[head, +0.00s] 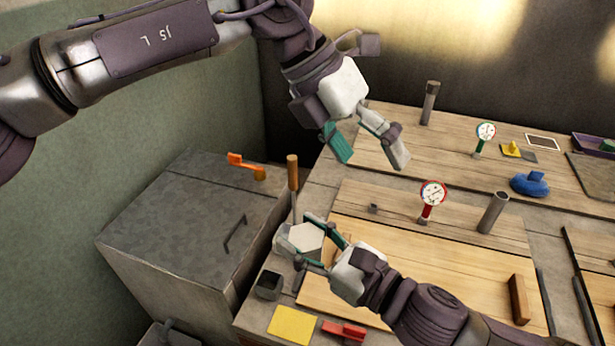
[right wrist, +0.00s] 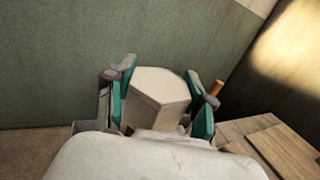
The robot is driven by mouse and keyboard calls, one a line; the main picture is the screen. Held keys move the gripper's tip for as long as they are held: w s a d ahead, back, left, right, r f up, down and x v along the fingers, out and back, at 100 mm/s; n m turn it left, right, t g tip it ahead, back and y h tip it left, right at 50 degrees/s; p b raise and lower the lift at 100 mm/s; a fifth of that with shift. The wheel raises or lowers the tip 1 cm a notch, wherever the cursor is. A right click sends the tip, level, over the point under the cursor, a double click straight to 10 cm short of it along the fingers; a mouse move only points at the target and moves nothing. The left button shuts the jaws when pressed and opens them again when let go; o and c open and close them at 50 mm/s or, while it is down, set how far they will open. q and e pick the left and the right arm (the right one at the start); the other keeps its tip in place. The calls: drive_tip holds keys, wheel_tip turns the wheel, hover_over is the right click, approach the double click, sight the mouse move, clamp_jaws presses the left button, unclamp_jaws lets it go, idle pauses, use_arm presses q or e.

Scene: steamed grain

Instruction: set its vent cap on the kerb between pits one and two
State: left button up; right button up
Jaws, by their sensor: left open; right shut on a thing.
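My right gripper (head: 308,243) is shut on a pale hexagonal block (head: 299,239), held over the table's left side. The block also shows between the green-lined fingers in the right wrist view (right wrist: 160,95). I cannot tell whether it is the vent cap. My left gripper (head: 368,153) is open and empty, above the table's far left part. Wooden covers lie in a far group (head: 380,135) and a near group (head: 395,265), with a grey strip (head: 400,180) between them. A dark pipe (head: 430,105) stands at the far group. A leaning grey pipe (head: 493,212) stands at the near group.
An upright wooden handle (head: 292,172) is close to my right gripper. A dark cup (head: 268,285), yellow square (head: 292,325) and blue object (head: 530,185) are around. A grey metal chest (head: 165,225) adjoins the table.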

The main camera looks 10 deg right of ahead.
sight(306, 237)
use_arm(q)
drive_tip(key=s+a+f+t+y, duration=0.1)
drive_tip(key=a+f+t+y, duration=0.15)
drive_tip(key=a+y, duration=0.45)
drive_tip(key=shift+m+g+h, duration=0.25)
drive_tip(key=shift+m+h, duration=0.05)
drive_tip(key=shift+h, duration=0.1)
drive_tip(key=f, duration=0.4)
drive_tip(key=a+f, duration=0.1)
drive_tip(key=f, duration=0.7)
drive_tip(key=shift+s+a, duration=0.15)
drive_tip(key=shift+s, duration=0.05)
drive_tip(key=shift+c, duration=0.2)
drive_tip(key=c, duration=1.1)
drive_tip(key=shift+r, duration=0.1)
use_arm(e)
drive_tip(key=o, duration=1.1)
